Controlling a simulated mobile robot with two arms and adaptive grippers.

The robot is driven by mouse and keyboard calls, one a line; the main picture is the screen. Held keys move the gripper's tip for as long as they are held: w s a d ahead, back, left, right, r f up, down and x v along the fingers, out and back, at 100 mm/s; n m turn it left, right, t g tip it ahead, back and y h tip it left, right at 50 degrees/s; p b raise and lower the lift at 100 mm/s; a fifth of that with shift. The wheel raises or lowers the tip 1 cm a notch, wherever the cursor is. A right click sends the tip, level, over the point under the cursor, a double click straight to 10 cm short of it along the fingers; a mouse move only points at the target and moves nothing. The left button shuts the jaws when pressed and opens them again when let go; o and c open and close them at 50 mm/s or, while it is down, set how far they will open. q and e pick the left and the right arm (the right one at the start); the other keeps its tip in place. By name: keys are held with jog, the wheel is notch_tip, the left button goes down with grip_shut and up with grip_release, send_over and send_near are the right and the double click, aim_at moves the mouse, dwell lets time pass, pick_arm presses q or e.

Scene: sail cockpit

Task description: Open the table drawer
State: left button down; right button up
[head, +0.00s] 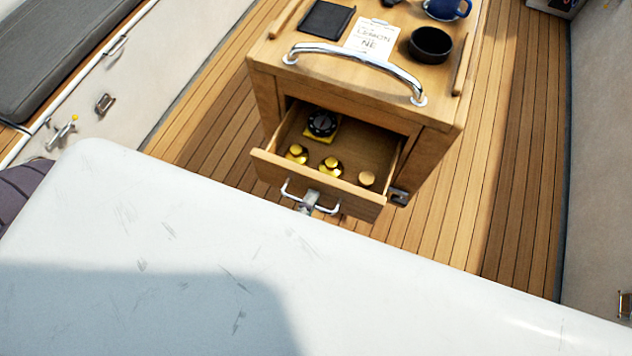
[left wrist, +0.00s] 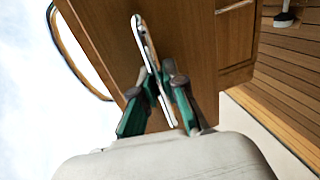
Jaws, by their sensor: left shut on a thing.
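The wooden table (head: 432,160) stands on the plank floor in the head view. Its drawer (head: 350,195) is pulled out, so its inside shows. In the drawer lie several small yellow and brass items (head: 330,167) and a round black-dialled item (head: 321,123). The drawer has a metal bar handle (head: 291,197), which also shows in the left wrist view (left wrist: 146,45). My left gripper (head: 311,198) is at the middle of this handle. In the left wrist view its green-sided fingers (left wrist: 160,88) are closed around the bar. My right gripper is not in view.
On the table top are a black tray (head: 326,20), a printed card (head: 371,39), a black bowl (head: 430,44) and a blue mug (head: 446,9). A chrome rail (head: 358,56) runs along its near edge. A cushioned bench (head: 60,50) is at left. Plank floor (head: 520,150) is clear at right.

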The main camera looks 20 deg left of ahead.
pick_arm(q)
jog(key=shift+f+v, duration=0.25)
jog(key=shift+v, duration=0.95)
jog(key=shift+f+v, duration=0.25)
jog(key=shift+v, duration=1)
jog(key=shift+s, duration=0.1)
jog(key=c, duration=1.2)
grip_release()
jog(key=shift+d, duration=0.1)
jog(key=shift+s, duration=0.1)
jog(key=v, duration=1.1)
jog(key=shift+s, duration=0.45)
